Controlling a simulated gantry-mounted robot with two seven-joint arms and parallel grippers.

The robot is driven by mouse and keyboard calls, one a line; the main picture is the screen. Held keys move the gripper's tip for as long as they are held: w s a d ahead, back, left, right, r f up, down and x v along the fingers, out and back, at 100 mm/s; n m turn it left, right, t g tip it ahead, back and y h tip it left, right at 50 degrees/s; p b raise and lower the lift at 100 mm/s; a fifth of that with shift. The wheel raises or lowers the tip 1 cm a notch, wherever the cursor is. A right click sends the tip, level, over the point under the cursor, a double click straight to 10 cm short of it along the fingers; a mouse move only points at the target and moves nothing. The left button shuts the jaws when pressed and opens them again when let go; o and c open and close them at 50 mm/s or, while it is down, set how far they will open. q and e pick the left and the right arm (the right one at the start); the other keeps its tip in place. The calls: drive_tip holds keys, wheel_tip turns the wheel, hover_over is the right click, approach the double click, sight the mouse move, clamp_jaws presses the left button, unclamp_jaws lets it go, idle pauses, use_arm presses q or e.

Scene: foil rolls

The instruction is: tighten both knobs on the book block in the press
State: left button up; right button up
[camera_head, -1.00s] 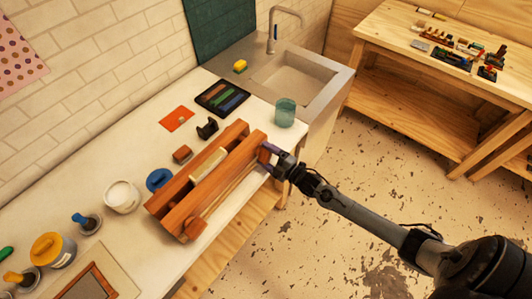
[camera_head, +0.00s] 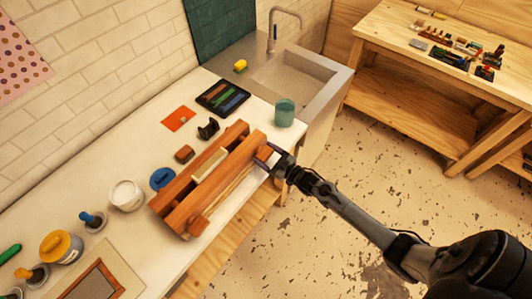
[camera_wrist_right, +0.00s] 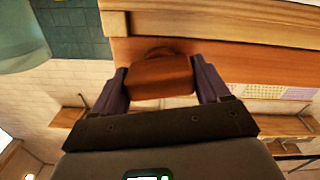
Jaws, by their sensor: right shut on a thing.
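The wooden press (camera_head: 173,205) lies on the white worktop, with a pale book block (camera_head: 210,164) between its two reddish-brown beams. One wooden knob (camera_head: 198,226) is at the near end of the front beam, free of any gripper. The other knob (camera_wrist_right: 160,78) is at the far right end of that beam. My right gripper (camera_head: 267,156) is shut on this far knob, with purple fingers on either side of it in the right wrist view. The gripper largely covers this knob in the head view. My left gripper is not in view.
A teal cup (camera_head: 284,113) stands just beyond the press's far end. A blue round item (camera_head: 162,179), a white tub (camera_head: 126,195) and a black holder (camera_head: 208,129) stand behind it. The sink (camera_head: 291,77) is farther back. Open floor lies to the right.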

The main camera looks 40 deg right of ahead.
drive_tip(key=shift+m+p, duration=0.45)
drive_tip(key=shift+m, duration=1.45)
drive_tip(key=o, duration=1)
drive_tip(key=shift+s+f, duration=0.15)
drive_tip(key=shift+s, duration=0.2)
drive_tip(key=shift+c, duration=0.2)
drive_tip(key=shift+w, duration=0.15)
drive_tip(key=s+d, duration=0.2)
drive_tip(key=s, duration=0.8)
drive_tip(key=shift+s, duration=0.3)
